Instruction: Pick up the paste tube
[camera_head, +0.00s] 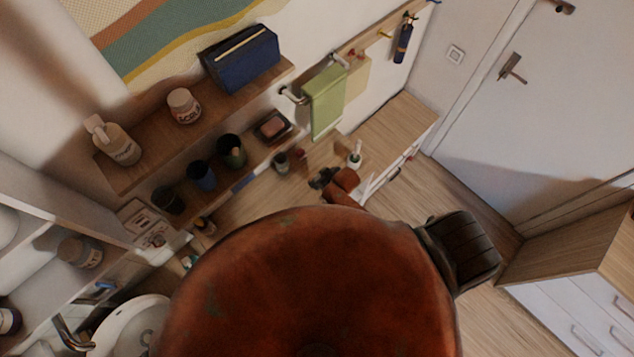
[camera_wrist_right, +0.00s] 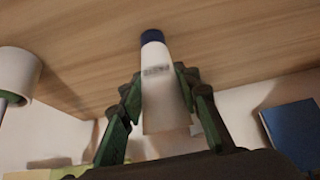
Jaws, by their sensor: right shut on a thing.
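The paste tube (camera_wrist_right: 158,85) is white with a dark blue cap and dark lettering, in the right wrist view. It stands between the two green fingers of my right gripper (camera_wrist_right: 158,100), which are shut on its sides. The cap points toward the wooden surface (camera_wrist_right: 230,35); I cannot tell whether it touches it. In the head view my right gripper (camera_head: 321,179) is small and dark, over the wooden top beneath the shelves, and I cannot make out the tube there. My left gripper is not in view.
A white cup (camera_head: 354,160) stands close to the right gripper. A dark jar (camera_head: 281,162) and a soap dish (camera_head: 272,127) are nearby. Shelves hold dark cups and bottles. A green towel (camera_head: 324,101) hangs on the wall. The wooden top to the right (camera_head: 395,128) is clear.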

